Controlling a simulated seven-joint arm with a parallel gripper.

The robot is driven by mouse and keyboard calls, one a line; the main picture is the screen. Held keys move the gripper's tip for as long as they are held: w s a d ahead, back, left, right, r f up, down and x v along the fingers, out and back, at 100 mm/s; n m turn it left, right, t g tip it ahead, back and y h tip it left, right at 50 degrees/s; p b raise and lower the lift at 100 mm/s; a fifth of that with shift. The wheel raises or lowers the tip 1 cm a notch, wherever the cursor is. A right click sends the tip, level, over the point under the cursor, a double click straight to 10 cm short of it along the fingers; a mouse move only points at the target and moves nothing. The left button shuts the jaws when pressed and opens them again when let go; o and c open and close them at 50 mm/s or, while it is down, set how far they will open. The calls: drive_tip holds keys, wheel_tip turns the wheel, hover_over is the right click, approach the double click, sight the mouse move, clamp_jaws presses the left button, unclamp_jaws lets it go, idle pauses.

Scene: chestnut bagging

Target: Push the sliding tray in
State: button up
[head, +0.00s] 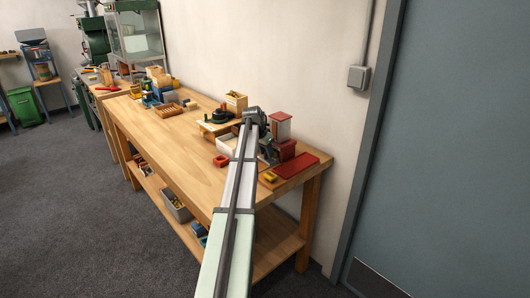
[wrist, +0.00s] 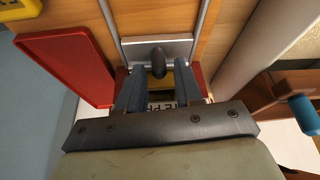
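In the wrist view, a silver metal plate with a dark rounded knob (wrist: 158,62), seemingly the front of the sliding tray (wrist: 140,48), lies just beyond my fingertips. My gripper (wrist: 159,70) has its two blue-grey fingers apart, one on each side of the knob. A gap seems to show between the knob and each finger; contact cannot be told. Two thin grey rails run from the plate toward the top of the picture. In the head view my arm reaches over the bench, and the fingers and tray cannot be made out.
A red flat panel (wrist: 68,65) lies left of the fingers. A yellow object (wrist: 18,8) is at the top left corner. A wooden part with a blue cylinder (wrist: 304,115) is at the right. The wooden bench (head: 185,160) has clear room left of my arm.

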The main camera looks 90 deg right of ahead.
drive_tip(key=shift+o, duration=0.4)
drive_tip(key=v, duration=1.4)
drive_tip(key=shift+w+f, duration=0.1)
